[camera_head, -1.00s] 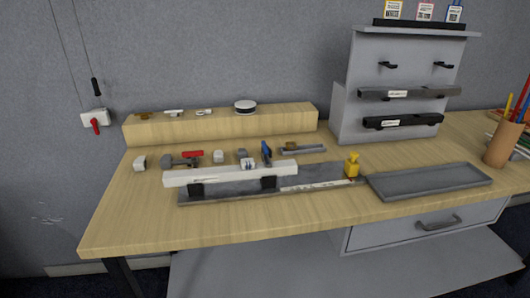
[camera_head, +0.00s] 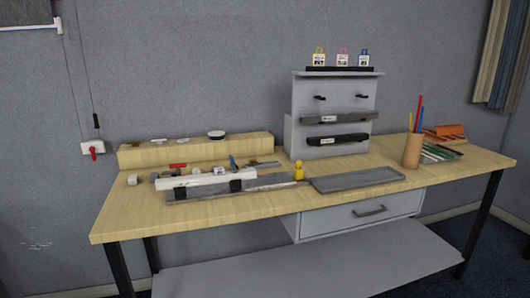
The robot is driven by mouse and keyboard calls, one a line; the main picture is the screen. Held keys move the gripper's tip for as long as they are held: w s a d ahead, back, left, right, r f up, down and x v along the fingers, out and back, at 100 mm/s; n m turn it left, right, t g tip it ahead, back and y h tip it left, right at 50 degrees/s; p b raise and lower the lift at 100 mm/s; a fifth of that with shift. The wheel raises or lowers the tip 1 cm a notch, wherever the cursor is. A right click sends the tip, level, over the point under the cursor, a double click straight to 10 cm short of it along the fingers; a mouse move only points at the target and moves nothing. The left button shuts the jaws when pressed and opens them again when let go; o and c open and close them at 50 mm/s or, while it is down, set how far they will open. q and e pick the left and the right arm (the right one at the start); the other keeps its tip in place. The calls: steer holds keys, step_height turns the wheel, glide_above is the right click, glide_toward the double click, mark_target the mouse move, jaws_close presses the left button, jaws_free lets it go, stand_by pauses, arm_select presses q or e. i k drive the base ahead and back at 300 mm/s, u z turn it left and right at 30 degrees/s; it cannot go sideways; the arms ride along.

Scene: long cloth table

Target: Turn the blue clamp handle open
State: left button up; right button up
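The blue clamp handle (camera_head: 233,162) stands up, tilted slightly, behind the right part of a long white bar (camera_head: 192,180) on the wooden table (camera_head: 140,216). A small white block (camera_head: 219,171) is just left of its base. A red handle (camera_head: 178,166) lies farther left on the same work area. The clamp's own body is too small and partly hidden to make out. Neither of my grippers is in view.
A yellow piece (camera_head: 298,171) stands at the end of a grey plate (camera_head: 270,181). A grey tray (camera_head: 357,180) lies to the right. A grey rack (camera_head: 334,110) and a pencil cup (camera_head: 412,150) stand behind. A wooden step (camera_head: 195,151) runs along the back left. The front table strip is clear.

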mark_target(233, 168)
steer(key=z, duration=0.4)
steer(key=i, duration=0.95)
steer(key=u, duration=0.1)
